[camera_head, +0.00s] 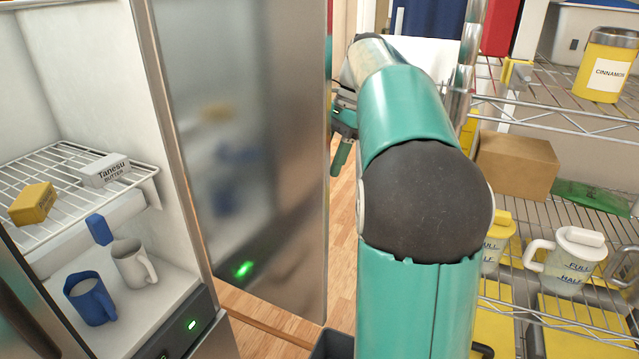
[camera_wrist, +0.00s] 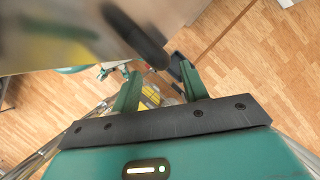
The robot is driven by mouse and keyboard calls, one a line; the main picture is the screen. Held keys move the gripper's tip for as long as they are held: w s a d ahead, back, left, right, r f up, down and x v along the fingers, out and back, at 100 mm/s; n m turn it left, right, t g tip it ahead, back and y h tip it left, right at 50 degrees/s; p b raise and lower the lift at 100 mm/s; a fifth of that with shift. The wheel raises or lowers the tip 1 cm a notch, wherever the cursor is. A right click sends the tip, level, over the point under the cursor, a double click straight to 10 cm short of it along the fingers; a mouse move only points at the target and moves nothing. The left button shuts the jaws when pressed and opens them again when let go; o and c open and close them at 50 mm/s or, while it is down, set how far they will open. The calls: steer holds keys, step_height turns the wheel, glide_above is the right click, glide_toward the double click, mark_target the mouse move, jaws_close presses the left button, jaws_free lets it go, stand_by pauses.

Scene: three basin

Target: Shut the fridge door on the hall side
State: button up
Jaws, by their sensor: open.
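The fridge (camera_head: 110,65) stands open at the left of the head view, with its wire shelf and contents showing. A tall grey steel panel (camera_head: 250,110), which looks like the open fridge door, stands to its right and reflects the inside. My gripper (camera_head: 343,130) is partly hidden by my arm, close to the panel's far right edge. In the wrist view my gripper (camera_wrist: 158,82) is open and empty. A grey door surface (camera_wrist: 70,40) with a dark handle (camera_wrist: 138,36) lies just beyond the fingers. I cannot tell whether a finger touches it.
A wire rack (camera_head: 560,115) at the right holds a cinnamon tin (camera_head: 603,72), a cardboard box (camera_head: 515,165) and white-and-yellow jugs. Blue and white mugs stand inside the fridge. Bare wooden floor (camera_wrist: 270,60) shows at the right of the wrist view.

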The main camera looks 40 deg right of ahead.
steer(key=x, duration=0.6)
steer(key=shift+f, duration=0.2)
steer(key=shift+w, duration=0.1)
jaws_close()
